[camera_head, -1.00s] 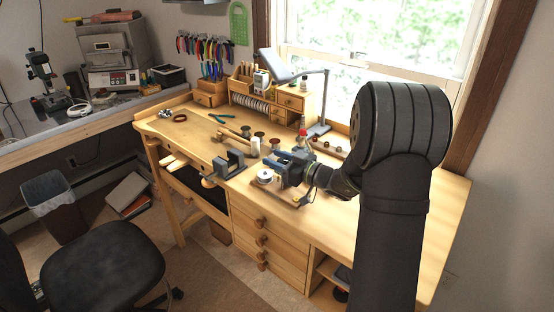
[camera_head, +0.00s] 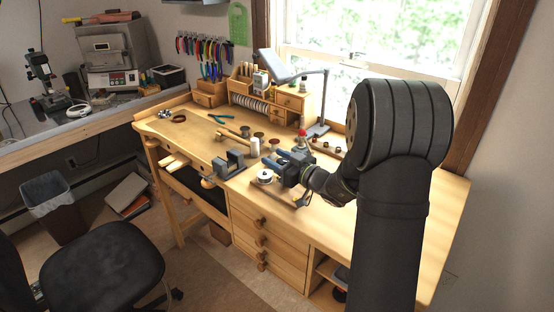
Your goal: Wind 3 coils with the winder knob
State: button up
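The winder (camera_head: 265,177) sits near the front edge of the wooden workbench, with a white round part on its left. My gripper (camera_head: 282,163) is just above and behind it, reaching in from the right. The gripper body and my wrist hide most of the winder's right side, including the knob. The fingers are too small and too covered to tell whether they are open or shut, or whether they touch the knob. No coil can be made out clearly.
A grey vise (camera_head: 229,165) stands close left of the winder. A mallet (camera_head: 232,134), small spools and blue pliers (camera_head: 221,119) lie farther back. A desk lamp (camera_head: 318,128) stands behind. The bench top (camera_head: 425,205) right of my arm is clear.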

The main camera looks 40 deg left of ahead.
jog(key=shift+d, duration=0.1)
jog(key=d, duration=1.7)
jog(key=shift+s+d, duration=0.1)
jog(key=shift+s, duration=0.3)
jog(key=n+g+h, duration=0.1)
jog(key=n+h, duration=1.7)
jog(key=n, duration=0.4)
send_near(282, 160)
notch_tip(282, 160, down, 9)
jog(key=shift+r, duration=0.2)
